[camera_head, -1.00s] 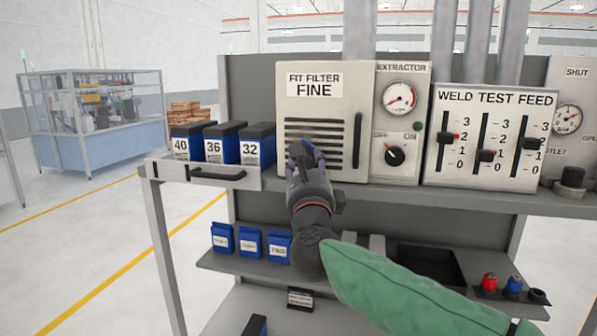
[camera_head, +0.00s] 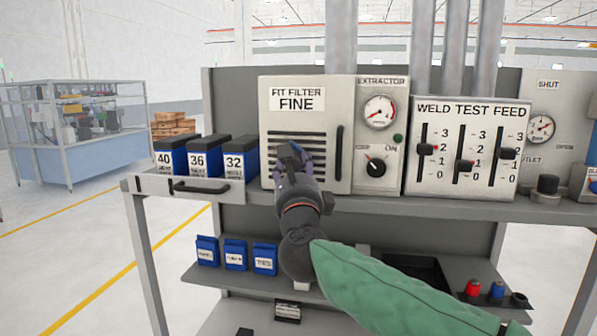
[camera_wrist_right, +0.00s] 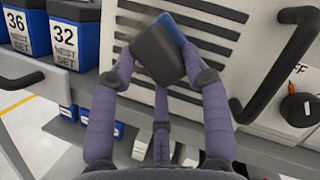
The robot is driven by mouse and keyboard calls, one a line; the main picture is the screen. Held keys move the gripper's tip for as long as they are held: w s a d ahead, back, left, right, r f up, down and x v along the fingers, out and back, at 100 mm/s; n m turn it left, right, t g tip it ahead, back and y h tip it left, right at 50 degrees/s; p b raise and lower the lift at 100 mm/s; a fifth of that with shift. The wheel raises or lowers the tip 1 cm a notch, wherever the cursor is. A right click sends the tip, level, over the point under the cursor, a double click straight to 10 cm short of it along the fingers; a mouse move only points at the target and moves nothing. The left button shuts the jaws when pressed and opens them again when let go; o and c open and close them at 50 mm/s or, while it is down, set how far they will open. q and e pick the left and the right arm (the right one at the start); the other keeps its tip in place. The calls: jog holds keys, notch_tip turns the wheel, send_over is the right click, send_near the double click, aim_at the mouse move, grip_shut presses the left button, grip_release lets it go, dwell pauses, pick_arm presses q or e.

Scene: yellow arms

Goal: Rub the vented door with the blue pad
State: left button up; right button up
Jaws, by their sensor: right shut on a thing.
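The vented door (camera_head: 311,127) is a pale panel with dark horizontal slots and a "FIT FILTER FINE" label; it also shows in the right wrist view (camera_wrist_right: 222,22). A dark handle (camera_head: 339,152) runs down its right side. My right gripper (camera_head: 290,160) is in front of the door's lower left part. In the right wrist view my right gripper (camera_wrist_right: 163,75) is shut on a dark block with a blue face, the blue pad (camera_wrist_right: 172,40). The blue face is toward the slots; I cannot tell whether it touches them. My left gripper is not in view.
Boxes labelled 40, 36 and 32 (camera_head: 239,160) stand left of the door, above a tray with a handle (camera_head: 200,187). The extractor panel (camera_head: 378,130) and the slider panel (camera_head: 467,150) are to the right. Blue packets (camera_head: 235,253) sit on the lower shelf.

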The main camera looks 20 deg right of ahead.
jog(key=shift+w+a+f, duration=0.1)
jog(key=shift+w+a, duration=0.5)
jog(key=shift+a, duration=0.3)
jog(key=shift+w+a, duration=0.6)
jog(key=shift+a, duration=0.35)
jog(key=shift+w+a+f, duration=0.1)
jog(key=shift+w+a, duration=0.5)
jog(key=shift+a, duration=0.3)
jog(key=shift+d+r+p, duration=0.1)
jog(key=shift+r+p, duration=0.8)
jog(key=shift+r, duration=0.2)
jog(key=shift+s+d+b, duration=0.5)
jog(key=shift+d+b, duration=0.1)
jog(key=shift+d, duration=0.2)
jog(key=shift+s+d+b, duration=0.5)
jog(key=shift+s+d, duration=0.3)
jog(key=shift+d, duration=0.35)
jog(key=shift+s+d+b, duration=0.5)
jog(key=shift+s+d, duration=0.3)
jog(key=shift+d, duration=0.3)
jog(key=shift+a, duration=0.1)
jog(key=shift+s+a, duration=0.35)
jog(key=shift+s, duration=0.15)
jog(key=shift+s+a, duration=0.65)
jog(key=shift+s, duration=0.35)
jog(key=shift+s+a, duration=0.65)
jog(key=shift+s, duration=0.3)
